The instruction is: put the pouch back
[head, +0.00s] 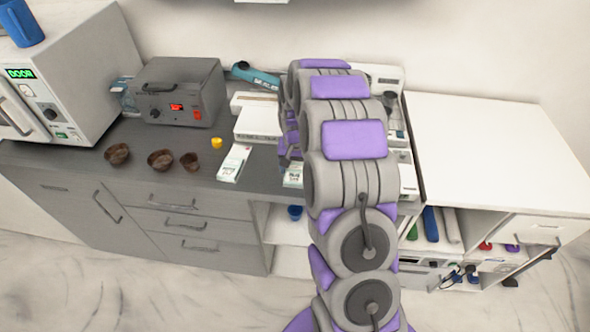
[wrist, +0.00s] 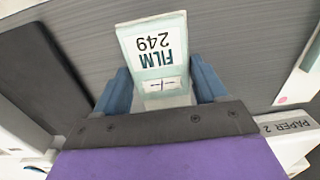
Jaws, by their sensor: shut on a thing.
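A flat, pale green and white pack labelled FILM 249 (wrist: 153,52) is between the blue fingers of my gripper (wrist: 163,92) in the wrist view. My gripper is shut on its near end, and the far end sticks out over the grey counter. The picture does not settle whether it touches the counter. I see no other thing that looks like a pouch. In the head view my arm hides most of the gripper. A similar white and green pack (head: 234,163) lies on the counter, and another (head: 292,175) shows partly beside my arm.
Several brown bowls (head: 160,160) and a small yellow cup (head: 216,143) sit on the dark counter (head: 75,160). A grey device (head: 178,92) and a microwave-like oven (head: 65,75) stand at left. The white top (head: 495,150) at right is clear. A PAPER 2 label (wrist: 291,126) shows nearby.

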